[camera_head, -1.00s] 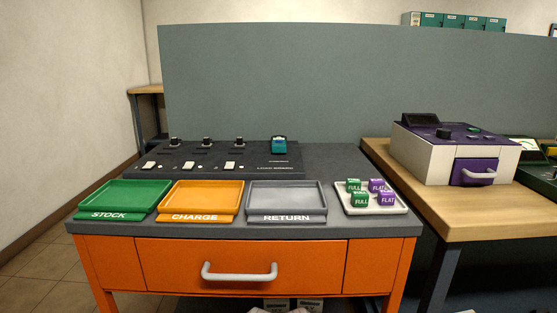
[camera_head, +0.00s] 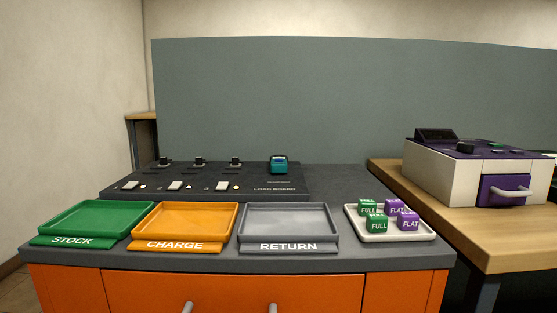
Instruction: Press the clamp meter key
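A small teal device (camera_head: 278,164) with a dark top sits at the right end of the black load board (camera_head: 285,187); it may be the clamp meter. Its key is too small to make out. Neither of my grippers shows in the head view.
Green stock (camera_head: 62,241), orange charge (camera_head: 145,245) and grey return (camera_head: 331,246) trays line the front and look empty. A white tray (camera_head: 427,237) holds green FULL and purple FLAT blocks. A purple-topped white machine (camera_head: 430,175) stands on the wooden bench (camera_head: 497,258) at right.

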